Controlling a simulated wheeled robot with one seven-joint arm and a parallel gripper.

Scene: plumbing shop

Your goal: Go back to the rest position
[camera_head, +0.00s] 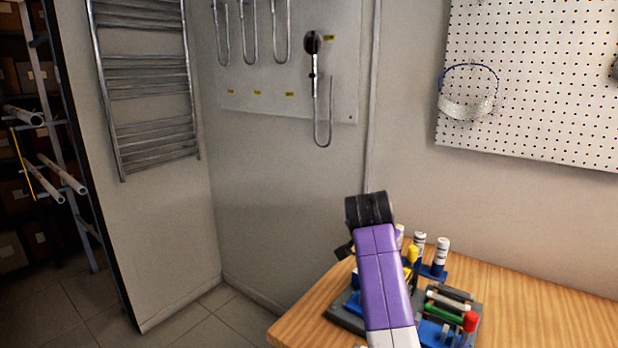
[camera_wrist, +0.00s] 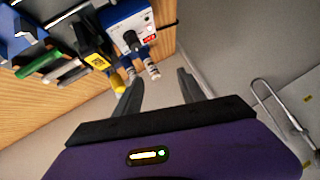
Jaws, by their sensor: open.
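My gripper (camera_wrist: 160,95) shows in the wrist view with its two dark fingers apart and nothing between them. In the head view my purple arm with its black end reaches up over the left part of the wooden table (camera_head: 540,312); the fingers are hidden there. Behind and beside the arm stand white bottles (camera_head: 441,252) in a blue holder, a yellow-topped tool (camera_head: 411,257) and a red-capped item (camera_head: 470,322). The gripper is apart from these things.
A towel radiator (camera_head: 150,90) hangs on the left wall, and a shower display panel (camera_head: 345,90) hangs behind. A shelf rack (camera_head: 60,130) stands far left. The table's right part is clear.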

